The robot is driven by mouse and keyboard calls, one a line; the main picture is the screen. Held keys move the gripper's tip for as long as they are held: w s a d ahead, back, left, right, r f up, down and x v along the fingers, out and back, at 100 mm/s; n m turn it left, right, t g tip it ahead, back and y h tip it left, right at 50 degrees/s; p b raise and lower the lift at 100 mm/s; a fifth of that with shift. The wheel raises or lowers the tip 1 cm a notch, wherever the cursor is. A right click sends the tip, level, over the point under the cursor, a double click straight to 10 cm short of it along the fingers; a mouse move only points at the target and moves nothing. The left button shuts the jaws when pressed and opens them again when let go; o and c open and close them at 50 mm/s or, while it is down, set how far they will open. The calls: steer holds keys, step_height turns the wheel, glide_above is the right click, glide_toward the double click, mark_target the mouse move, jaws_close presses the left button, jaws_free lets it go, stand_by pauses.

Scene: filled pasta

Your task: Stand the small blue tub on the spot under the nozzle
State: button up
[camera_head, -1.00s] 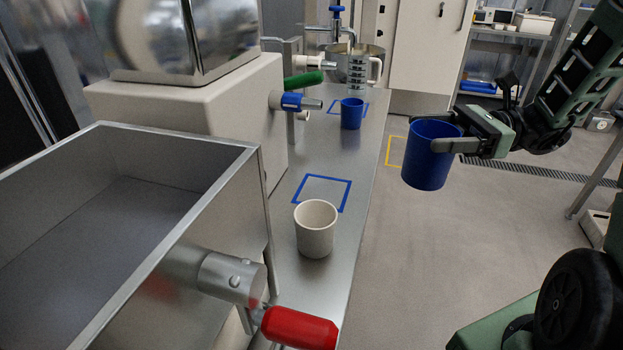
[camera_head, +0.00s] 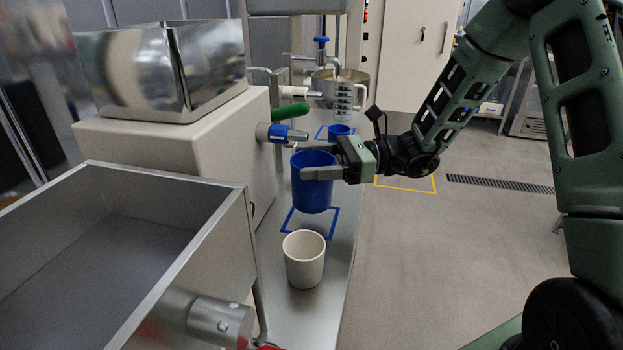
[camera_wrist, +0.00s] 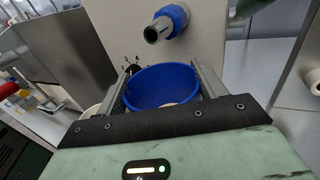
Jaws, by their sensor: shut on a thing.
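My gripper (camera_head: 312,164) is shut on a blue tub (camera_head: 312,196), which hangs upright over the bench, its fingers on either side. In the wrist view the held tub (camera_wrist: 163,98) is open-topped, with a light patch showing inside. The blue-collared metal nozzle (camera_head: 290,134) sticks out of the cream machine, just above and left of the tub's rim. It also shows in the wrist view (camera_wrist: 166,25), beyond the rim. A blue square outline (camera_head: 325,228) marks the bench below the tub, which hides part of it. Another blue tub (camera_head: 339,131) stands farther back.
A cream cup (camera_head: 304,262) stands on the bench in front of the square. An open metal hopper (camera_head: 190,215) is at left. A green handle (camera_head: 290,111), a clear measuring jug (camera_head: 344,98) and a steel pot (camera_head: 358,80) are farther back.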

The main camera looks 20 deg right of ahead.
step_height(320, 180, down, 3)
steer(key=shift+f, duration=0.1)
steer(key=shift+w+a+f, duration=0.1)
steer(key=shift+a+f, duration=0.05)
steer(key=shift+f, duration=0.35)
steer(key=shift+f, duration=0.15)
steer(key=o, duration=1.6)
steer(key=shift+d, duration=0.2)
steer(key=b+v, duration=0.1)
steer(key=v, duration=1)
steer(key=shift+d, duration=0.3)
